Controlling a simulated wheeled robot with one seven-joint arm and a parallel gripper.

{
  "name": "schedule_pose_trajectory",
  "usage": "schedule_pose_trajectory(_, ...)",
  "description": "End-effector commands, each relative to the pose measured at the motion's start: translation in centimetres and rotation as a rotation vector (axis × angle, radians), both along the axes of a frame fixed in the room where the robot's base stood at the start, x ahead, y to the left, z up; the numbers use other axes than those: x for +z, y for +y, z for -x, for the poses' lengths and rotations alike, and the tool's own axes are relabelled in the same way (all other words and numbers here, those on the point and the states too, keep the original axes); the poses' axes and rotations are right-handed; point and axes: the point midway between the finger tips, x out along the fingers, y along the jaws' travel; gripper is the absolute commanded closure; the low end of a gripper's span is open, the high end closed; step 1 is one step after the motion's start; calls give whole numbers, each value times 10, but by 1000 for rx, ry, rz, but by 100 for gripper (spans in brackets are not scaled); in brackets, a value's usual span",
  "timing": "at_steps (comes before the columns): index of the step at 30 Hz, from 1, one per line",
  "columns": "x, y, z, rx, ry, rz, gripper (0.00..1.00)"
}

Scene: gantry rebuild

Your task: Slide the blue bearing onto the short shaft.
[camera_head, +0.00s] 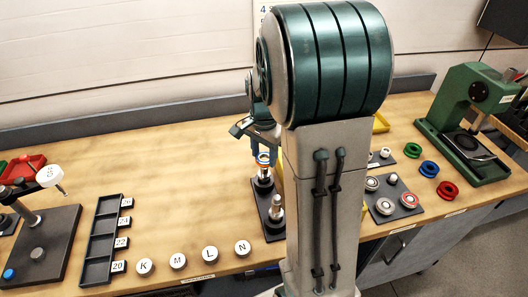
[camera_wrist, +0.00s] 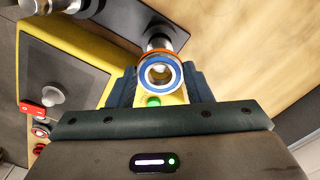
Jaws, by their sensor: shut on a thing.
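My gripper (camera_head: 261,150) is shut on the blue bearing (camera_wrist: 146,82), whose blue ring sits between the two dark fingers in the wrist view. An orange ring (camera_wrist: 145,57) shows just behind the blue one. In the head view, the bearing is over the rear shaft (camera_head: 264,175) on the black base plate (camera_head: 273,231). This shaft's silver lower part also shows beyond the bearing in the wrist view (camera_wrist: 158,41). I cannot tell whether the bearing is around the shaft's top or just above it. A second silver shaft (camera_head: 277,207) stands nearer the front.
My arm hides the table's middle right. Green (camera_head: 412,150), blue (camera_head: 429,168) and red (camera_head: 447,190) rings lie at right near a green press (camera_head: 470,105). A black slotted rack (camera_head: 97,240) and lettered caps stand at left.

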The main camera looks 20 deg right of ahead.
Motion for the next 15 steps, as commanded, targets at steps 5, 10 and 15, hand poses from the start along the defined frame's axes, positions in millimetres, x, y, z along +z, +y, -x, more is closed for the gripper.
schedule_pose_trajectory(5,-7,0,0,0,0,0,84)
schedule_pose_trajectory(10,-12,0,0,0,0,0,84)
schedule_pose_trajectory(15,-16,0,0,0,0,0,84)
